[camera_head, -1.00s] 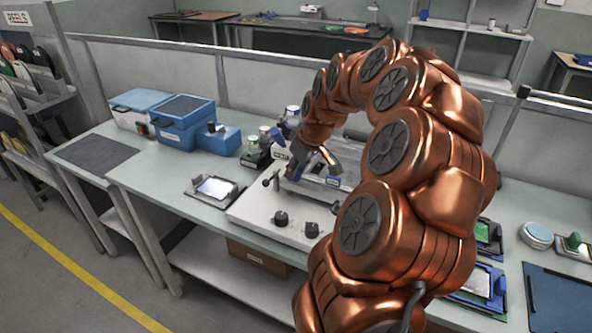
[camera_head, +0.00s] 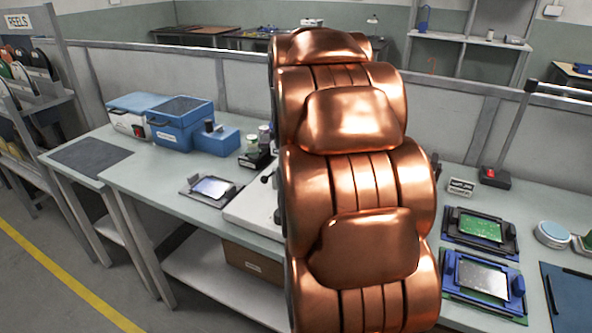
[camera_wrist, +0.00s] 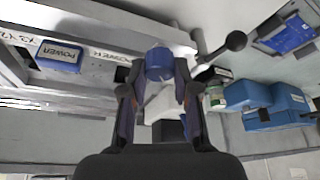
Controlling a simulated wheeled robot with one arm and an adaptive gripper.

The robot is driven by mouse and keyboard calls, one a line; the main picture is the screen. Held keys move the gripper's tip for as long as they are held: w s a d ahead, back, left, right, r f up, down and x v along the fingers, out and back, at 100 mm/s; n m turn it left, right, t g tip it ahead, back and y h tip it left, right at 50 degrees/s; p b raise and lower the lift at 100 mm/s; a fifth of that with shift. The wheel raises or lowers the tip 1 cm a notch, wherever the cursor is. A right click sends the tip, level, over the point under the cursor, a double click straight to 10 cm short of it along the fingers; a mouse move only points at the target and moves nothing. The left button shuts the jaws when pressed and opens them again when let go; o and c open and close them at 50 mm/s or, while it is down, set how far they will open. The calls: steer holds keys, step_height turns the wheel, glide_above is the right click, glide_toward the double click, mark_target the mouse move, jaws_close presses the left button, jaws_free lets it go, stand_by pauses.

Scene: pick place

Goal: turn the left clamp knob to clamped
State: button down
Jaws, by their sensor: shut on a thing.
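In the wrist view my gripper (camera_wrist: 160,88) has its two fingers on either side of a blue knob (camera_wrist: 159,62) and is shut on it. The knob sits at the edge of a pale machine part. Whether this is the left clamp knob, and how far it is turned, I cannot tell. In the head view the white machine (camera_head: 245,212) shows only its left edge. My copper arm covers the rest, and it hides my gripper and the knob there.
In the wrist view a lever with a dark ball end (camera_wrist: 236,40) is close right of the knob, and a blue POWER block (camera_wrist: 58,58) is left. Blue boxes (camera_head: 181,120) stand at the back left. A tray with a board (camera_head: 212,187) lies left of the machine.

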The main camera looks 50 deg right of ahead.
steer(key=m+g, duration=0.1)
steer(key=m, duration=0.1)
steer(key=m+h, duration=0.1)
steer(key=m, duration=0.2)
steer(key=shift+g+b, duration=0.4)
steer(key=shift+m+g, duration=0.5)
steer(key=shift+m, duration=0.9)
steer(key=shift+a, duration=0.1)
steer(key=c, duration=0.9)
jaws_free()
steer(key=shift+o, duration=0.2)
steer(key=v, duration=1.2)
steer(key=shift+w, duration=0.15)
